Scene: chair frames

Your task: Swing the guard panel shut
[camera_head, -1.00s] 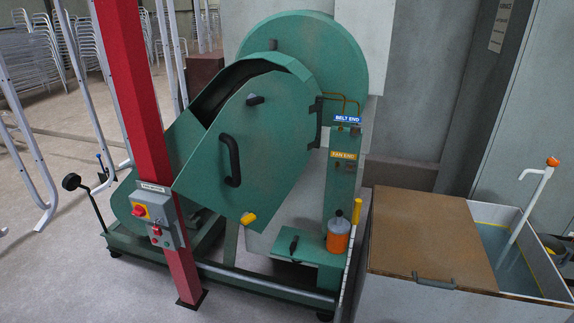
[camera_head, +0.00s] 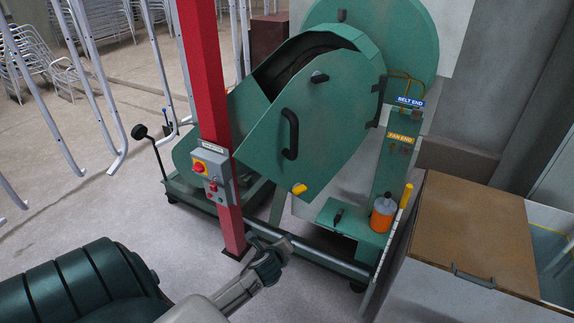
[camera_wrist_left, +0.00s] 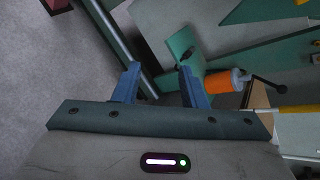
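The guard panel (camera_head: 318,125) is a green plate on the green machine, with a black handle (camera_head: 290,134), a yellow knob (camera_head: 299,189) at its lower corner and a dark hinge at its right edge. It stands ajar, angled out from the housing, with a dark opening above and behind it. My left gripper (camera_head: 284,250) is low in front of the machine, below the panel and apart from the handle. In the left wrist view my left gripper (camera_wrist_left: 158,82) has its two blue fingers spread, with nothing between them. My right gripper is not in view.
A red post (camera_head: 209,110) with a switch box (camera_head: 212,174) stands left of the panel. A base rail (camera_head: 320,254) and an orange bottle (camera_head: 383,213) are close to my gripper. A tank with a brown lid (camera_head: 465,235) stands right.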

